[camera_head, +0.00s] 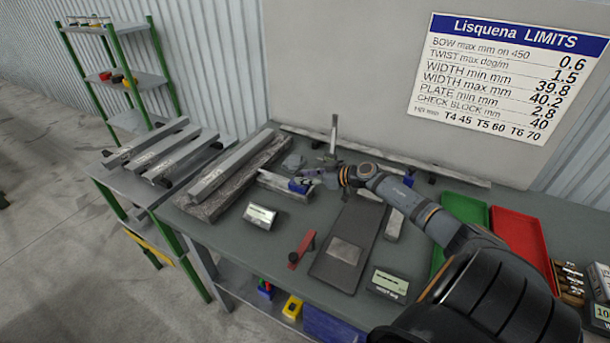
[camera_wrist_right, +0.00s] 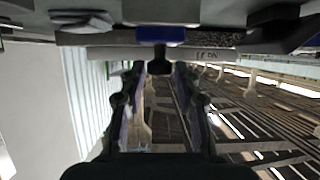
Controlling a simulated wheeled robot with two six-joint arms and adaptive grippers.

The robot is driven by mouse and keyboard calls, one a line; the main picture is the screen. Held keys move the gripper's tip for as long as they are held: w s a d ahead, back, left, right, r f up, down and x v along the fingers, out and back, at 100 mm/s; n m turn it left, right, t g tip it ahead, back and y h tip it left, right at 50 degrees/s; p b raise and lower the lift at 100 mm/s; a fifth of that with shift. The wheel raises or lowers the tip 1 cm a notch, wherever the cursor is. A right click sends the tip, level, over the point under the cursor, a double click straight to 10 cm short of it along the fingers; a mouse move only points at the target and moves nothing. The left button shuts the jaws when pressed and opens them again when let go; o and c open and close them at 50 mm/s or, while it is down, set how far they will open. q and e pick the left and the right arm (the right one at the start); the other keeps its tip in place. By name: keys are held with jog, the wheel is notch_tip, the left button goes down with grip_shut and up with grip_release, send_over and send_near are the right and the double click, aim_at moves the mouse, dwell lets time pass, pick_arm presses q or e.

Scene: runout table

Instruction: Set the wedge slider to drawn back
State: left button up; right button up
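The wedge slider seems to be the small blue block (camera_head: 300,186) on a grey metal bar (camera_head: 275,184) near the middle of the bench. In the right wrist view the blue block (camera_wrist_right: 160,35) shows at the top, with a dark knob (camera_wrist_right: 160,64) standing out from it toward me. My right gripper (camera_head: 314,177) reaches in from the right, close beside the block. In the wrist view my right gripper's fingers (camera_wrist_right: 160,76) are apart, with the knob between or just beyond the tips; I cannot tell whether they touch. The left gripper is not in view.
A dark plate (camera_head: 350,245), a red-handled tool (camera_head: 302,249) and small displays (camera_head: 260,216) lie in front. Long metal bars (camera_head: 230,165) are at left. An upright post (camera_head: 334,135) stands just behind the gripper. Green (camera_head: 462,212) and red trays (camera_head: 520,235) are at right.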

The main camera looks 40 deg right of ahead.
jog(key=shift+o, duration=1.3)
jog(key=shift+r, duration=0.2)
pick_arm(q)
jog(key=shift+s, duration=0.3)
pick_arm(e)
notch_tip(320, 180, up, 10)
jog(key=shift+f, duration=0.15)
